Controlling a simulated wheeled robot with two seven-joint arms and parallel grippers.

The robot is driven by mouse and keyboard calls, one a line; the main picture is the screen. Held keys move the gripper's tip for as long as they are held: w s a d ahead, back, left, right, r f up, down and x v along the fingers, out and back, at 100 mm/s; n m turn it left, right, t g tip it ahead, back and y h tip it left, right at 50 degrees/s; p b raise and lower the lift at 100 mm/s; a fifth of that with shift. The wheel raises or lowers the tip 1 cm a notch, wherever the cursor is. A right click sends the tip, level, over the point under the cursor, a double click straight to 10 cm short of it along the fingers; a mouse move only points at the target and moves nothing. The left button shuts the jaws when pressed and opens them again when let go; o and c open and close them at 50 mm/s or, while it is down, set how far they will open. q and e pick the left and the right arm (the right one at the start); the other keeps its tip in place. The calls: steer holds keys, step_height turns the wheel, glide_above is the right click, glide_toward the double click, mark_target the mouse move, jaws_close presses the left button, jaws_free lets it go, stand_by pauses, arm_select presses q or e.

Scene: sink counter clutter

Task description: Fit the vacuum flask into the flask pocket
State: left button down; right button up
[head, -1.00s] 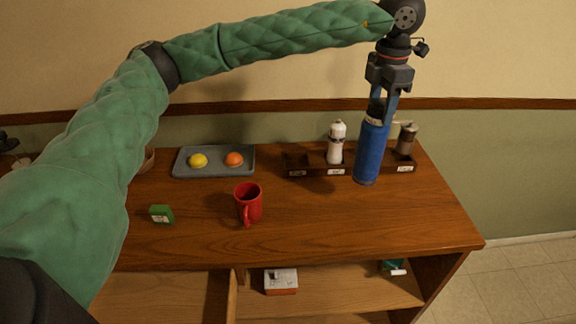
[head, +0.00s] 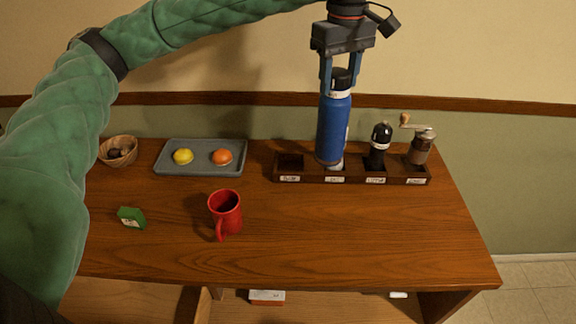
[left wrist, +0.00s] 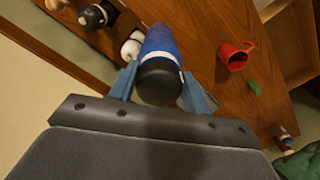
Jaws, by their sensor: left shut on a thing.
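The blue vacuum flask (head: 333,132) with a dark cap is upright, a little tilted, in my left gripper (head: 340,84). The gripper is shut on its top end; the left wrist view shows the flask (left wrist: 158,48) between the fingers (left wrist: 160,84). The flask overlaps the dark wooden rack (head: 305,179) near its second compartment from the left, and its base appears above the rack. The left-end compartment (head: 291,162) looks empty. The rack labels are too small to read. My right gripper is not in view.
A white bottle (left wrist: 131,48) stands close beside the flask, mostly hidden in the head view. A black bottle (head: 379,147) and a grinder (head: 419,148) fill the right compartments. A grey tray (head: 200,170) with two fruits, a red mug (head: 226,213) and a green box (head: 131,218) stand left.

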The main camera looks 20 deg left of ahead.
arm_select(q)
steer(key=m, duration=0.3)
steer(key=shift+s+a+r, duration=0.15)
steer(key=shift+s, duration=0.1)
steer(key=shift+w+m, duration=0.15)
steer(key=shift+m, duration=0.25)
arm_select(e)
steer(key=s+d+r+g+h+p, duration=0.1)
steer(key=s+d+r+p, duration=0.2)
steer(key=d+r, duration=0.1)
arm_select(q)
steer(key=w+a+f+p, duration=0.2)
steer(key=w+a+f, duration=0.2)
steer(key=a+f, duration=0.6)
steer(key=shift+w+a+f+p, duration=0.3)
steer(key=shift+f, duration=0.3)
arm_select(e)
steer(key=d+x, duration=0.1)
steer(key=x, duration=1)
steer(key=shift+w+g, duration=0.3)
arm_select(q)
steer(key=shift+f, duration=0.1)
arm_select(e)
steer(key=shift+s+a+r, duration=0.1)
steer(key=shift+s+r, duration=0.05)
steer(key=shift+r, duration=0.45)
